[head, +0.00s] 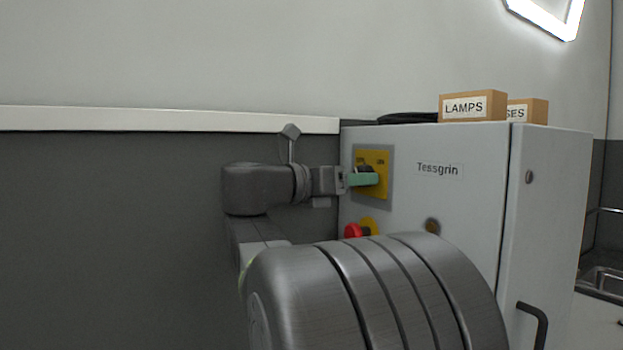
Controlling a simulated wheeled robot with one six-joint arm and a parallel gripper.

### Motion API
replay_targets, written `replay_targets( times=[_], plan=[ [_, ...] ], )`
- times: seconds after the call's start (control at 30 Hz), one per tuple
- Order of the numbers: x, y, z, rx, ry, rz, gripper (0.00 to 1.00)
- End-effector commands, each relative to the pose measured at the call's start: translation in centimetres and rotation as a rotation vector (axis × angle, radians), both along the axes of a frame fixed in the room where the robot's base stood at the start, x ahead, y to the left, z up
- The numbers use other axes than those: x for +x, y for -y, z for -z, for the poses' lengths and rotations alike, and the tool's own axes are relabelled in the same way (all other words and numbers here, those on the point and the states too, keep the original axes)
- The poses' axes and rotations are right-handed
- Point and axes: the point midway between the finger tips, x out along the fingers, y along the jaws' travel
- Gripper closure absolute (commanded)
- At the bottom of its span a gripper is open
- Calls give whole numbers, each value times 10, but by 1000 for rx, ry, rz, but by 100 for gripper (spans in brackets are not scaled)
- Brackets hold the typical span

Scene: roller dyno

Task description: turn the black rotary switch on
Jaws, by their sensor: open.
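The black rotary switch (366,168) is on a yellow plate (383,162) on the front of the grey Tessgrin cabinet. Only a small dark part of it shows; the rest is hidden behind my gripper, so I cannot tell its setting. My gripper (371,178) reaches in from the left with its pale green fingers in front of the yellow plate at the switch. It is open. I cannot tell whether the fingers touch the switch or stand around it.
A red knob (353,231) on yellow sits below the plate, partly hidden by my arm. A round brown fitting (432,225) is to its right. A LAMPS box (472,106) and another box (527,111) stand on the cabinet (470,195). A dark door handle (535,322) juts out at lower right.

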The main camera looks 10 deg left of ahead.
Motion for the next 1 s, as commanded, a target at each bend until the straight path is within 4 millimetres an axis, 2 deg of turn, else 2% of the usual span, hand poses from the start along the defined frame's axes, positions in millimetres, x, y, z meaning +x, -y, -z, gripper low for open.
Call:
replay_targets(
  times=[0.3,0.5,0.63,1.0],
  plan=[
    [-55,-59,-11,-13,26,-5,41],
    [-77,-89,-12,-14,28,-5,41],
    [-84,-100,-11,-11,24,-5,41],
    [-94,-113,-10,-2,18,0,41]
  ],
)
